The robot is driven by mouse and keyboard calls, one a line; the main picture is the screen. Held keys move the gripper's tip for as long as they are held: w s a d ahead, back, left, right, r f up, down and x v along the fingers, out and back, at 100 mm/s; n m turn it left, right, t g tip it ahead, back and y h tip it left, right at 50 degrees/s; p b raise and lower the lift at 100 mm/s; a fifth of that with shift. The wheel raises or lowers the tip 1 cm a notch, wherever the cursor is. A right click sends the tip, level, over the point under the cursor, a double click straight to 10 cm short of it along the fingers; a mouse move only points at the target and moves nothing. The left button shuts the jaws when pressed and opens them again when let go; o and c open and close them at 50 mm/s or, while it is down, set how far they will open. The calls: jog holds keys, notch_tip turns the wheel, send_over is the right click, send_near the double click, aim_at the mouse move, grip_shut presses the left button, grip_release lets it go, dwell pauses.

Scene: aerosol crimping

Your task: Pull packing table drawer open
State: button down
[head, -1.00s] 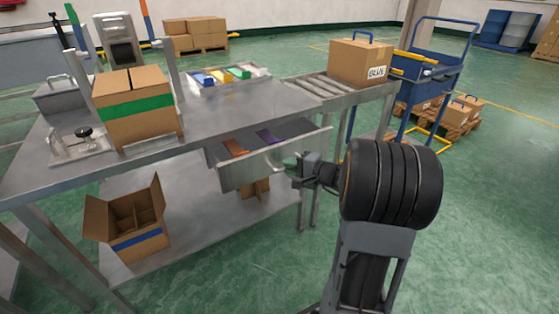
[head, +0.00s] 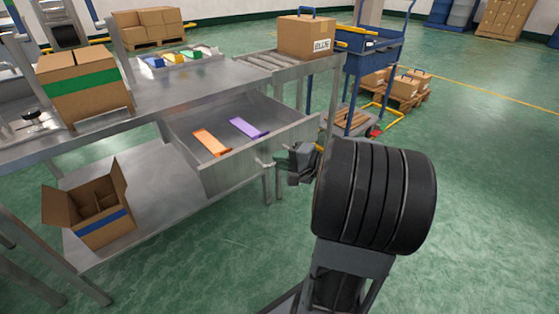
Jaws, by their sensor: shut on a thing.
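The metal packing table (head: 160,95) stands at the left and middle of the head view. Its drawer (head: 225,175) hangs well out from under the tabletop. An orange strip (head: 210,143) and a purple strip (head: 247,128) lie flat inside it. My gripper (head: 284,161) is at the right part of the drawer's front, shut on the drawer handle (head: 264,163). The fingertips and part of the handle are hard to make out behind my gripper body.
A box with a green band (head: 85,88) stands on the tabletop, and an open box with a blue band (head: 100,230) sits on the lower shelf. A labelled box (head: 306,37) rests on rollers. A blue cart (head: 370,60) stands behind. Green floor in front is clear.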

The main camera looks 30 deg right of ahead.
jog(key=shift+s, duration=0.2)
jog(key=c, duration=1.2)
grip_release()
jog(key=shift+o, duration=0.2)
jog(key=p+v, duration=0.3)
jog(key=v, duration=1)
jog(key=shift+s+d+p, duration=0.25)
jog(key=shift+s+p, duration=0.05)
jog(key=shift+p, duration=0.1)
jog(key=shift+r, duration=0.1)
jog(key=w+a+r+n+g+p, duration=0.2)
jog(key=a+r+n+g+p, duration=0.3)
jog(key=a+r+g+p, duration=0.8)
jog(key=a+r+n+t+h+p, duration=0.1)
jog(key=a+r+n+h+p, duration=0.2)
jog(key=r+p, duration=0.5)
jog(key=a+r+n+t+h+p, duration=0.1)
jog(key=a+r+n+h+p, duration=0.3)
jog(key=r+p, duration=0.5)
jog(key=a+n+p, duration=0.1)
jog(key=a+p, duration=0.1)
jog(key=p, duration=0.1)
jog(key=shift+s+a+t+h+p, duration=0.3)
jog(key=shift+s+a+t+p, duration=0.1)
